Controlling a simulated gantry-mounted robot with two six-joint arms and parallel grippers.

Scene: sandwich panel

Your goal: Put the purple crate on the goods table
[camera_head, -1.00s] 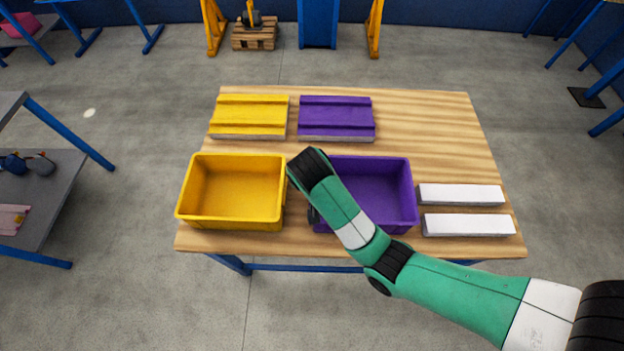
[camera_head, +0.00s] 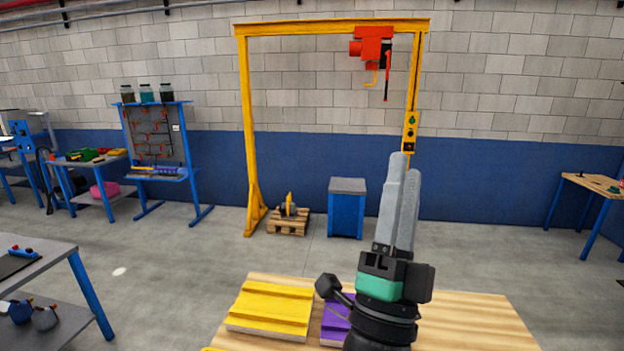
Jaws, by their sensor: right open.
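My right gripper (camera_head: 404,163) is raised above the wooden table with its two long grey fingers pointing up. It is open, seen nearly edge-on, and nothing shows between the fingers. The purple crate is out of the picture now, below the bottom edge. A purple ridged panel (camera_head: 335,322) lies on the wooden table (camera_head: 465,318), partly hidden by my right wrist. A yellow ridged panel (camera_head: 268,307) lies to its left. My left gripper is not in view. Which table is the goods table cannot be told.
A yellow gantry hoist (camera_head: 251,150) stands behind, with a pallet (camera_head: 289,225) and a blue cabinet (camera_head: 346,213) beneath. A grey table (camera_head: 45,262) with tools is at left. Another wood-topped table (camera_head: 590,184) is far right. Open floor lies between.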

